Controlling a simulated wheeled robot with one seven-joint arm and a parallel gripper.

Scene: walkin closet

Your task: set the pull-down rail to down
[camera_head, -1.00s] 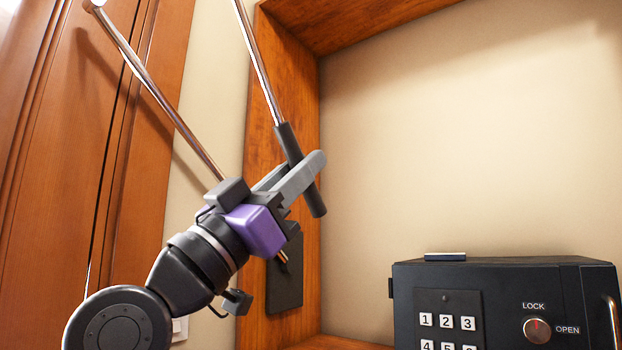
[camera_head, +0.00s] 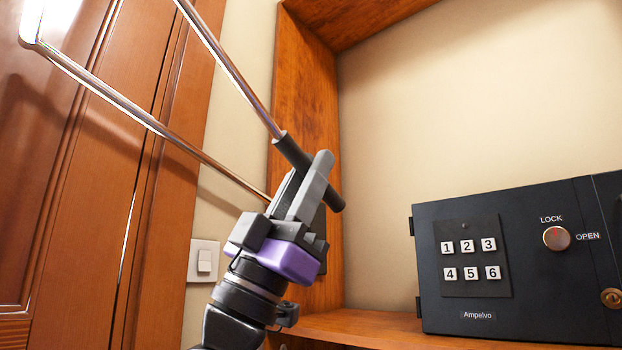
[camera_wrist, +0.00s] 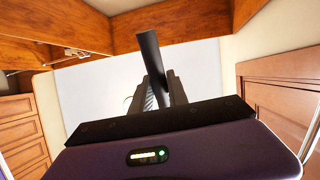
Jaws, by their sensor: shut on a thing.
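The pull-down rail shows in the head view as a chrome pull rod (camera_head: 232,72) that ends in a dark handle grip (camera_head: 335,197), and a second chrome bar (camera_head: 130,108) that slants from upper left down behind my gripper. My gripper (camera_head: 312,180) is shut on the dark grip, with fingers on either side of it. In the wrist view the dark grip (camera_wrist: 148,58) stands up between the fingers of my gripper (camera_wrist: 160,88). The lower end of the second bar is hidden behind my gripper.
A black safe (camera_head: 470,290) with a keypad stands on a wooden shelf (camera_head: 365,325) at the right. A wooden side panel (camera_head: 305,100) rises just behind my gripper. A brown panelled door (camera_head: 95,200) and a light switch (camera_head: 203,261) are at the left.

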